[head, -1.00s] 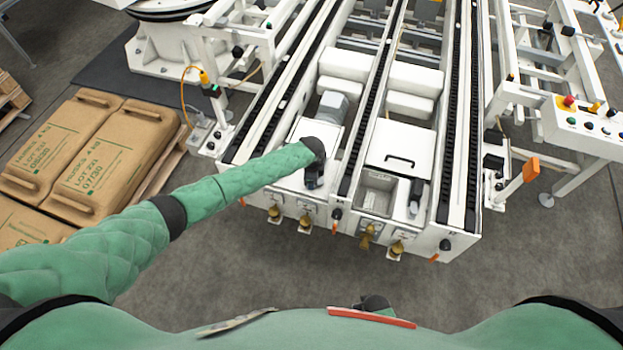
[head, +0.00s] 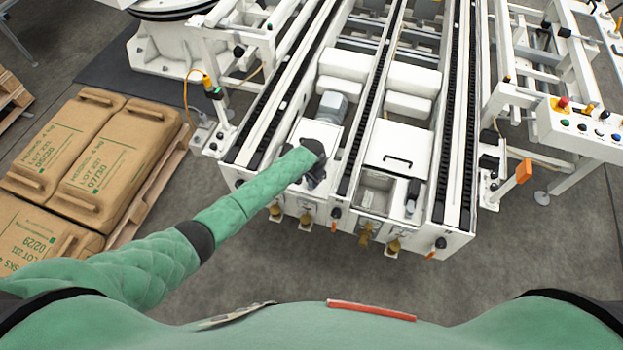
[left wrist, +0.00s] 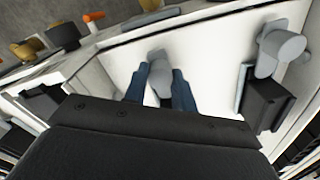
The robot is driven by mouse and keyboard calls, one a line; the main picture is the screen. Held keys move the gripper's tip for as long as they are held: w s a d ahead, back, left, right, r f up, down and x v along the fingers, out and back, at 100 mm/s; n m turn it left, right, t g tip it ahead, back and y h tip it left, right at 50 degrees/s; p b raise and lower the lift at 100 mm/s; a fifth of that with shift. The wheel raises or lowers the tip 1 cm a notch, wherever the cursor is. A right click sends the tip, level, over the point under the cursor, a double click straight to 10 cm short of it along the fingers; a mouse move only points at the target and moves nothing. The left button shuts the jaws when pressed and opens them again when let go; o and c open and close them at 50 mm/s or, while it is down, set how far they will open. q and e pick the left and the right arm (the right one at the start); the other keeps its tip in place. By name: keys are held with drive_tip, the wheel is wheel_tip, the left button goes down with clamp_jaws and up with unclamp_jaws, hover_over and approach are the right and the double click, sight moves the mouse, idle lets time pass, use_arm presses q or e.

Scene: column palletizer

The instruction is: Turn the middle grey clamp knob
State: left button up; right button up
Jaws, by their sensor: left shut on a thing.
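In the left wrist view a grey clamp knob (left wrist: 158,72) stands out from a white panel (left wrist: 210,62). The two blue-grey fingers of my left gripper (left wrist: 163,82) are on either side of it, shut on it. In the head view my left gripper (head: 316,178) is at the front of the white conveyor machine, and the arm and wrist hide the held knob. A second grey knob (left wrist: 282,46) is to the right in the wrist view, beside a dark block. My right gripper is not in view.
Brass-coloured fittings (head: 366,231) stick out along the machine's front edge. A lidded compartment (head: 398,152) lies to the right of my gripper. Brown sacks (head: 112,160) lie on a pallet at the left. The floor in front of the machine is clear.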

use_arm(q)
drive_tip(key=shift+n, duration=0.3)
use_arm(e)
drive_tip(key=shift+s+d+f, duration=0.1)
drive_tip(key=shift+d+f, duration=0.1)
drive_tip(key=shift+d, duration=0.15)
use_arm(q)
drive_tip(key=o, duration=1)
drive_tip(key=shift+r, duration=0.15)
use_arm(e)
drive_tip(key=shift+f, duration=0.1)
use_arm(q)
drive_tip(key=shift+r, duration=0.3)
wheel_tip(320, 180, up, 6)
drive_tip(key=shift+f+b, duration=0.2)
drive_tip(key=shift+b, duration=0.6)
drive_tip(key=shift+r, duration=0.7)
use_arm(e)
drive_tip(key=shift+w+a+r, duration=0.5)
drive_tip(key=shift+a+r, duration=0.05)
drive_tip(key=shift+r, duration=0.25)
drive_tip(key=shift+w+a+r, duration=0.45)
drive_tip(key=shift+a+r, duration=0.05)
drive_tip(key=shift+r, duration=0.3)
